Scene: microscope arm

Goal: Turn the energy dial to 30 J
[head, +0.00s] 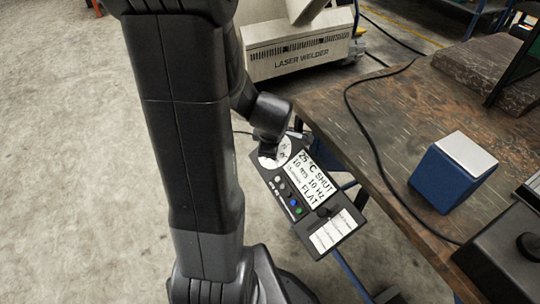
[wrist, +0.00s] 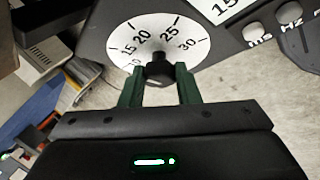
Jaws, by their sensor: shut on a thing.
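The energy dial is a white disc marked 10 to 30 with a black knob (wrist: 159,68) at its centre, in the wrist view. Its white face (wrist: 195,45) shows 20 and 25 near the top and 30 at the right. My gripper (wrist: 160,74) has its two green fingers shut on the knob from below. The knob's narrow tip points up, roughly between 20 and 25; the exact setting is unclear. In the head view the dial face (head: 284,152) shows at the panel's upper left, with its knob hidden by my wrist.
The control panel (head: 262,170) has a screen (head: 312,180) reading 25 °C, SHUT, 10 ms, 10 Hz and FLAT, and coloured buttons. It sits beside a wooden table (head: 400,125) carrying a blue box (head: 440,185) and a black cable. More small knobs (wrist: 254,33) lie right of the dial.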

